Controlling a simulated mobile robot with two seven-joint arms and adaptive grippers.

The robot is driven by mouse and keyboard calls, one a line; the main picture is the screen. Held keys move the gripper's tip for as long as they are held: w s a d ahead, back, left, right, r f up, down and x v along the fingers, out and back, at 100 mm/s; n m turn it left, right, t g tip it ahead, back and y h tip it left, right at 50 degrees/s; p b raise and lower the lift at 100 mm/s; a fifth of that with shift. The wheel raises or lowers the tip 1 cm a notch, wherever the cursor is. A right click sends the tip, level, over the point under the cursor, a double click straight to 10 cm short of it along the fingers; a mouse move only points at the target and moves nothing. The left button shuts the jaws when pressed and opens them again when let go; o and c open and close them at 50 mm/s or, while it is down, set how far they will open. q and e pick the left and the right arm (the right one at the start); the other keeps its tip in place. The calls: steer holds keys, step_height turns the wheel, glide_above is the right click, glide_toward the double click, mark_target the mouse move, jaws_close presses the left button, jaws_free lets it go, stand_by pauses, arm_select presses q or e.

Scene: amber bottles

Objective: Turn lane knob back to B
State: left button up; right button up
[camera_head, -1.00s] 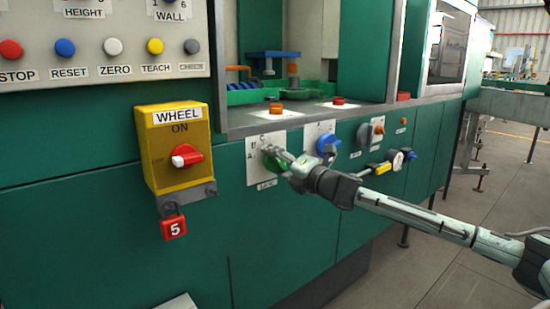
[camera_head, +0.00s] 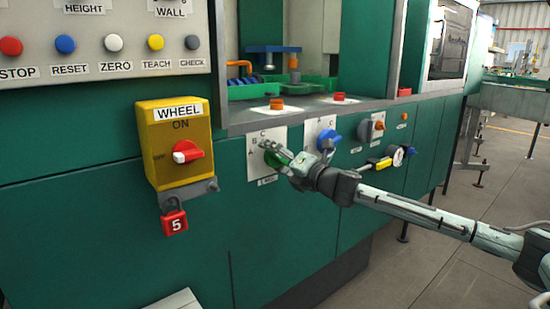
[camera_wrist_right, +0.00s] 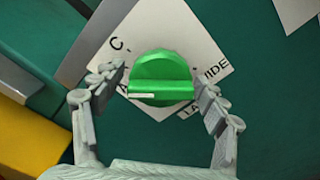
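The green lane knob (camera_head: 277,158) sits on a white plate (camera_head: 260,175) lettered A, B and C, on the green machine front. In the right wrist view the knob (camera_wrist_right: 160,78) has a raised bar with a white line at its left end, pointing left close to the letter A. The letter B is hidden there by a finger. My right gripper (camera_head: 274,153) is at the knob. In the right wrist view its fingers (camera_wrist_right: 160,82) are apart, one at each end of the bar. Whether they touch it I cannot tell. My left gripper is out of view.
A yellow WHEEL switch box (camera_head: 178,145) with a red knob and a red padlock (camera_head: 174,220) juts out left of the lane knob. A blue knob (camera_head: 328,140) is close on the right. A ledge (camera_head: 310,113) with orange buttons runs above.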

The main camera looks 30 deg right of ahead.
mark_target(281, 161)
steer(key=shift+s+d, duration=0.15)
steer(key=shift+s, duration=0.9)
steer(key=shift+s+d, duration=0.1)
steer(key=shift+s, duration=0.9)
steer(key=s, duration=0.8)
steer(key=shift+d, duration=0.3)
steer(key=shift+w, duration=0.1)
